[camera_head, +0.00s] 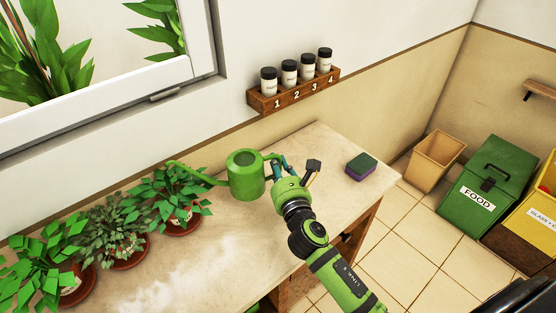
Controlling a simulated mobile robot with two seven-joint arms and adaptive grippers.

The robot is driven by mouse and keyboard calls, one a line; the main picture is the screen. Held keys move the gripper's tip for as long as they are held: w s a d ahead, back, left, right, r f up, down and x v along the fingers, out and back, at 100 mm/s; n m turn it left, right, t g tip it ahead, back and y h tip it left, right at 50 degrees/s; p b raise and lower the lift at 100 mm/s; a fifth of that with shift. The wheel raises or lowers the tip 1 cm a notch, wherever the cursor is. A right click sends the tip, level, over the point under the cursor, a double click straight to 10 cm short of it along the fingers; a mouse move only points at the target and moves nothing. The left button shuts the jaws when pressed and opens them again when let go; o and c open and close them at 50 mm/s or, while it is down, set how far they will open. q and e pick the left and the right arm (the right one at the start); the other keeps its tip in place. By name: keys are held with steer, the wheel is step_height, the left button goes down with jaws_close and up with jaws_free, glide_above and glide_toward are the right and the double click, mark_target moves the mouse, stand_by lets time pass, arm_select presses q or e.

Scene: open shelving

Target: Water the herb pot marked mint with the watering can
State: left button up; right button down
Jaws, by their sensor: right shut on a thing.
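The green watering can (246,178) is upright over the counter, its spout reaching left above the foliage of the rightmost herb pot (182,227). My right gripper (276,164) is shut on the can at its right side, where the handle is. I cannot tell whether the can's base touches the counter. A middle pot (131,255) and a left pot (78,292) stand in a row toward the lower left. The pots have pale labels, too small and covered by leaves to read, so I cannot tell which is mint. My left gripper is not in view.
The counter (215,272) is clear in front of the can. A sponge (361,167) lies at its right end. Bins, including a green FOOD bin (489,178), stand on the floor at right. A window is upper left.

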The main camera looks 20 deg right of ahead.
mark_target(280, 157)
steer(key=r+n+p, duration=0.1)
steer(key=r+p, duration=0.1)
steer(key=p, duration=0.1)
steer(key=r+n+p, duration=0.2)
steer(key=r+p, duration=0.1)
steer(key=shift+s+d+r, duration=0.2)
steer(key=shift+r, duration=0.1)
arm_select(q)
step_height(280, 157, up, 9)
steer(key=p, duration=0.2)
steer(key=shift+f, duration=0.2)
arm_select(e)
steer(key=shift+a+r+n, duration=0.1)
steer(key=shift+r+n, duration=0.6)
steer(key=shift+r, duration=0.1)
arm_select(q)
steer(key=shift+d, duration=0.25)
